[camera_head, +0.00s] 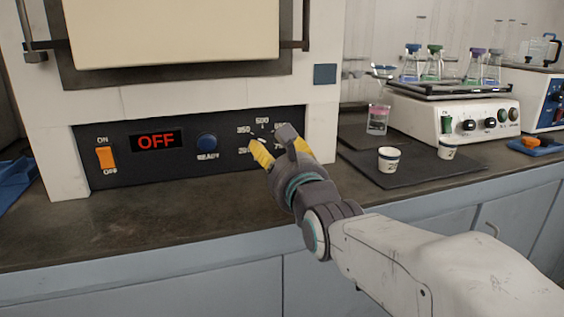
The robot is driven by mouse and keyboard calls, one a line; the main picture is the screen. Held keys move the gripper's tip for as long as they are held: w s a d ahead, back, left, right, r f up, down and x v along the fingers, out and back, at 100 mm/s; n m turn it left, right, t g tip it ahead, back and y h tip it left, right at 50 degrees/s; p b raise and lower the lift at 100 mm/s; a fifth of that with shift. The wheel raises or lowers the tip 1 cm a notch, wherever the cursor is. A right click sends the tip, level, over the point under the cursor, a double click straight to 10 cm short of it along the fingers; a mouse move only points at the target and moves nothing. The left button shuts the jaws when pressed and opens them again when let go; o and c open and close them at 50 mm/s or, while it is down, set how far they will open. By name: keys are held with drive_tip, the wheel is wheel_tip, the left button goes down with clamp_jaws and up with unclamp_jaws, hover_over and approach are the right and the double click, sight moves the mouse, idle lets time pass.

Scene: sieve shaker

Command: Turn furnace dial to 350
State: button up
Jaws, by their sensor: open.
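The furnace (54,120) stands on the counter at the left, with a dark control panel (180,173) along its lower front. My gripper (277,150) is open at the right end of this panel, its yellow-padded fingers over the dial area. The dial itself is hidden behind my gripper. Around it the printed marks 350 and 500 show, and other numbers are partly covered, so the dial's setting cannot be told. The display (157,141) reads OFF in red. I cannot tell whether my fingers touch the dial.
An orange ON/OFF switch (105,157) and a blue READY button (207,143) sit left of my gripper. At right, small cups (388,160) stand on a dark mat (420,171) before a shaker (470,119) holding several flasks. The counter front is clear.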

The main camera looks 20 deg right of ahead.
drive_tip(key=shift+s, duration=1.65)
